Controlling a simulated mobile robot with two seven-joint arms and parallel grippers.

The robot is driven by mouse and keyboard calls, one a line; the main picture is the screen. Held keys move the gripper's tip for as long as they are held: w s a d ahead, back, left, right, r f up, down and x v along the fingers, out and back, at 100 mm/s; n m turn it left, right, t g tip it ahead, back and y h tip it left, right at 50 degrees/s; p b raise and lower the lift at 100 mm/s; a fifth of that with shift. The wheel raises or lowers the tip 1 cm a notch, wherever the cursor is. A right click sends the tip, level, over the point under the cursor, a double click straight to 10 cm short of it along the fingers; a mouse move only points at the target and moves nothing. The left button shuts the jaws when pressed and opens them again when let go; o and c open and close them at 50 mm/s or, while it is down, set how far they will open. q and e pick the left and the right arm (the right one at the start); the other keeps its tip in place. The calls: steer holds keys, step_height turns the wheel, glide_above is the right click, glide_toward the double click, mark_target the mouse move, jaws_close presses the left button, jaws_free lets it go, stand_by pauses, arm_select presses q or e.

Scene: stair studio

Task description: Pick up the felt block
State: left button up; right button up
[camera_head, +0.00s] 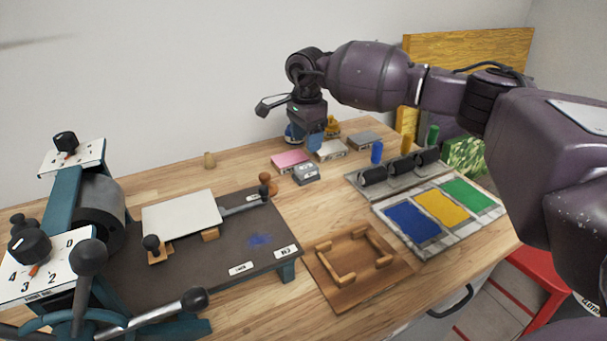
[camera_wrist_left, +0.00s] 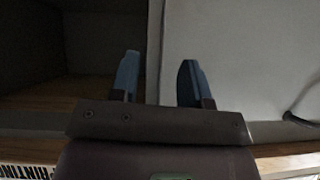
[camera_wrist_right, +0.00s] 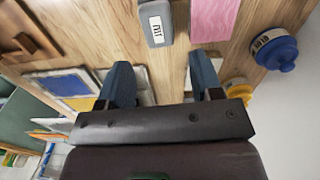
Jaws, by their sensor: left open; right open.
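Several small blocks lie on the wooden bench, and I cannot tell for sure which is the felt one. A small grey block with a white label (camera_head: 306,173) lies nearest; it also shows in the right wrist view (camera_wrist_right: 155,22). A pink block (camera_head: 290,160) lies just behind it, also in the right wrist view (camera_wrist_right: 213,18). A whitish block (camera_head: 330,151) and a flat grey one (camera_head: 364,140) lie to the right. My right gripper (camera_head: 315,140) is open and empty, above the far side of these blocks. My left gripper (camera_wrist_left: 159,80) is open and empty, by a cabinet front.
A blue lidded jar (camera_wrist_right: 275,50) stands beside the blocks. A press (camera_head: 90,215) fills the left. A wooden frame jig (camera_head: 362,265), a tray of blue, yellow and green pads (camera_head: 468,232) and a roller rack (camera_head: 365,187) stand to the right.

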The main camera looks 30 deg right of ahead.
mark_target(306, 167)
step_height(306, 167, down, 4)
steer(key=shift+s+a+f, duration=0.1)
steer(key=shift+f, duration=0.6)
step_height(306, 167, down, 4)
steer(key=shift+r+b, duration=0.2)
steer(key=shift+b, duration=0.35)
steer(key=shift+f, duration=0.3)
arm_select(q)
steer(key=shift+s+f, duration=0.15)
steer(key=shift+f, duration=0.6)
arm_select(e)
steer(key=shift+r, duration=0.1)
steer(key=shift+c, duration=0.2)
steer(key=c, duration=0.7)
arm_select(q)
steer(key=shift+s+a, duration=0.1)
steer(key=shift+s, duration=0.15)
arm_select(e)
steer(key=shift+o, duration=0.2)
steer(key=shift+r, duration=0.1)
